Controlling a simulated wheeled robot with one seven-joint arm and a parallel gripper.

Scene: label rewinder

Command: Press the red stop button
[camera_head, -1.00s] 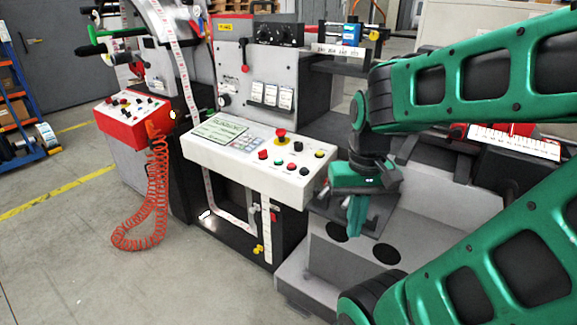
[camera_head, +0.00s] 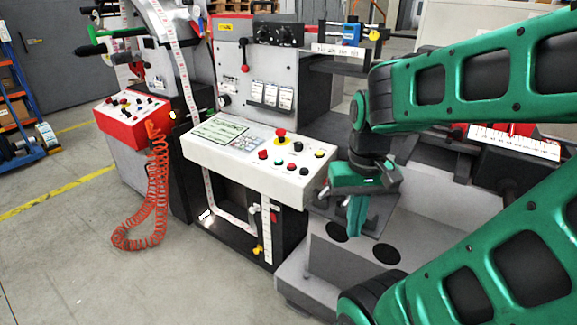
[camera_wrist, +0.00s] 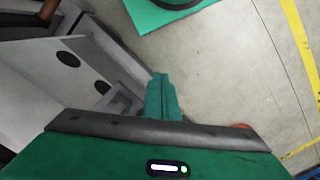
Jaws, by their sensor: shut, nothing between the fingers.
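The white control panel (camera_head: 215,159) stands in the middle of the head view. It has a red mushroom button on a yellow base (camera_head: 281,134) near its back edge. A smaller red button (camera_head: 263,154) sits nearer the front, beside a green one. Several other small buttons share the panel. I cannot tell from labels which red one is the stop button. My gripper (camera_head: 354,230) hangs to the right of the panel, fingers down, shut and empty, apart from the buttons. Its fingers also show in the wrist view (camera_wrist: 161,82), with no button in sight there.
A red control box (camera_head: 128,112) with a coiled red hose (camera_head: 156,190) stands at the left. The grey machine base with round dark holes (camera_head: 387,253) lies below my gripper. Open floor is at the front left.

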